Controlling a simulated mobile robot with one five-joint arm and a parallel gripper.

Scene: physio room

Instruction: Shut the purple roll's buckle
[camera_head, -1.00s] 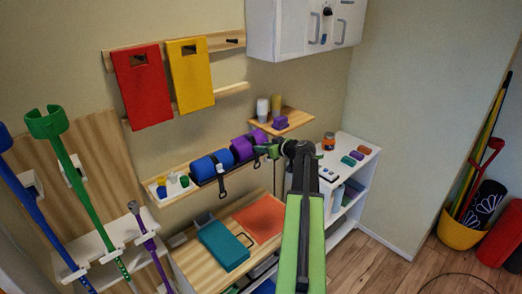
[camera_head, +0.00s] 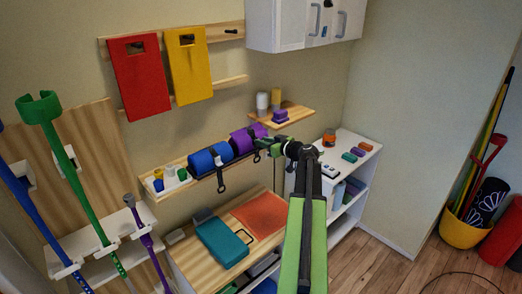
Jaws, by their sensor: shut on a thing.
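The purple roll (camera_head: 240,141) lies on the wall shelf, to the right of the blue roll (camera_head: 201,161). A dark strap goes round the purple roll, and a short end hangs at its front right (camera_head: 257,157). My gripper (camera_head: 264,144) is at the right end of the purple roll, by this strap. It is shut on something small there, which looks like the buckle. The fingers and arm hide most of the buckle, so I cannot tell how its parts sit.
Small cups (camera_head: 170,171) stand left on the wall shelf (camera_head: 185,188). A small corner shelf (camera_head: 297,113) holds bottles and a purple block behind my gripper. Below are a wooden top with a teal case (camera_head: 221,243) and an orange mat (camera_head: 261,215). The white shelf unit (camera_head: 349,154) is right.

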